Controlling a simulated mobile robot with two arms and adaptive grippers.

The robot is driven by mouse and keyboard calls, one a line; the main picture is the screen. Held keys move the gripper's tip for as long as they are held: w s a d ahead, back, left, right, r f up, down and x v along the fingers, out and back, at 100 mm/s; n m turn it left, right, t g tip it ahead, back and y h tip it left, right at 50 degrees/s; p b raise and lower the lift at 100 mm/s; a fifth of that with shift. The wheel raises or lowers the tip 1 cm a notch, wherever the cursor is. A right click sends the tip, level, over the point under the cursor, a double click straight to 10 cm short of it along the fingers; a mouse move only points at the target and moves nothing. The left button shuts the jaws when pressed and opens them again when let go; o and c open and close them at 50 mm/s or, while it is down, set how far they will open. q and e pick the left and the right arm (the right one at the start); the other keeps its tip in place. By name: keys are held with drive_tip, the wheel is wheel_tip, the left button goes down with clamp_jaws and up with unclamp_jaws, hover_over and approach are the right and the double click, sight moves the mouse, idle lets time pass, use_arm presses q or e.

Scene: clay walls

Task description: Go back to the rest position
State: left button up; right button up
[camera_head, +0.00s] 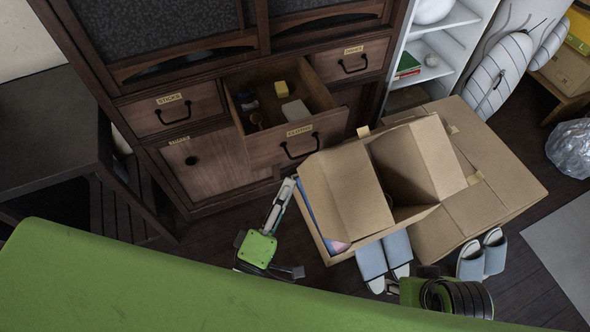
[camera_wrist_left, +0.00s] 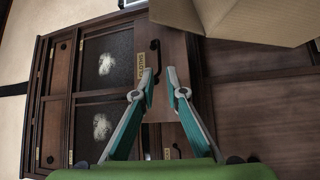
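My left gripper (camera_head: 288,184) is in front of the cabinet, below the pulled-out drawer (camera_head: 262,148). In the left wrist view its two teal fingers (camera_wrist_left: 161,74) stand apart with nothing between them. The drawer's black handle (camera_wrist_left: 154,60) shows just beyond the fingertips; in the head view the handle (camera_head: 301,147) is above the gripper and looks apart from it. A green and black part of my right arm (camera_head: 440,295) shows at the lower right of the head view; its fingers cannot be made out clearly.
An open cardboard box (camera_head: 345,195) stands right of my left gripper, with flattened cardboard (camera_head: 500,190) beside it. Grey slippers (camera_head: 483,256) lie on the floor. A dark table (camera_head: 45,130) is at the left. The open drawer holds several small items.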

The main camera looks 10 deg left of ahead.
use_arm(q)
drive_tip(key=shift+v, duration=1.15)
